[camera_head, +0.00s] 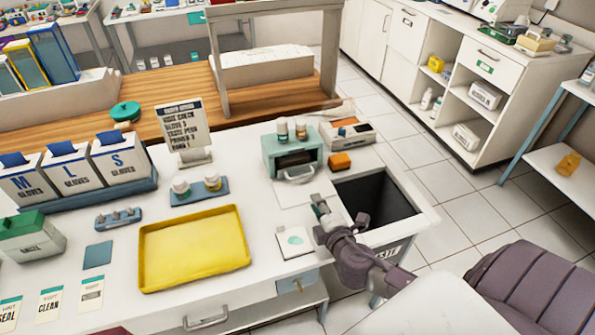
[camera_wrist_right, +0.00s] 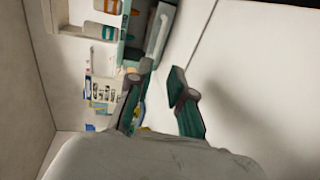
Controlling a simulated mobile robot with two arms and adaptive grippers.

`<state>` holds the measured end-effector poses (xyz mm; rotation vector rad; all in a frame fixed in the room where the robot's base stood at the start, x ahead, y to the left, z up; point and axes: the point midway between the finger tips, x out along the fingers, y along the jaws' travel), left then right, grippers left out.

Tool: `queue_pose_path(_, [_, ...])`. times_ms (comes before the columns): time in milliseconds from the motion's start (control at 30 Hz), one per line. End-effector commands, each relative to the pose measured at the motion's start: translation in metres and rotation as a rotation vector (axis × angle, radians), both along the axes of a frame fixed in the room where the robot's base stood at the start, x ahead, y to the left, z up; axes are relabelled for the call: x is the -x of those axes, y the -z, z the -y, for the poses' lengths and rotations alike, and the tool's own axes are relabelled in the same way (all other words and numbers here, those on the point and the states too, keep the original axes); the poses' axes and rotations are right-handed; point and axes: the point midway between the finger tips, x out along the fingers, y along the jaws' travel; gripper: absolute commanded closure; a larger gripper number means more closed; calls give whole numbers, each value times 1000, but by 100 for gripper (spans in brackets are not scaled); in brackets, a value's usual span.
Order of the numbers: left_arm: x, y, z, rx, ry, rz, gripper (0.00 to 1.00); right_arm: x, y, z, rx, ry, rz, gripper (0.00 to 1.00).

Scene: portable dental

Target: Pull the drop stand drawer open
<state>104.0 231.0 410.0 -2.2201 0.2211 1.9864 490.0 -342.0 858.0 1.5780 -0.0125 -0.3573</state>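My right gripper (camera_head: 320,203) is in front of and right of the stand, apart from the handle. In the wrist view its two teal-padded fingers (camera_wrist_right: 158,72) are spread and empty. My left gripper is out of view.
A yellow tray (camera_head: 195,248) and a white pad (camera_head: 294,242) are on the counter in front.

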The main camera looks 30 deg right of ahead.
Motion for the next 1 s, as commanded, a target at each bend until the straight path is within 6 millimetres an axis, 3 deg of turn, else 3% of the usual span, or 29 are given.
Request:
queue_pose_path(333, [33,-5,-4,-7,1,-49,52,-61,12,15,1,2,2,79])
queue_pose_path(600, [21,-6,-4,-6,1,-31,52,-108,24,26,-1,1,0,79])
queue_pose_path(767, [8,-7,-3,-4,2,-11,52,-122,28,29,-1,1,0,79])
queue_pose_path(1000, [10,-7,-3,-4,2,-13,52,-127,29,30,0,-1,-1,79])
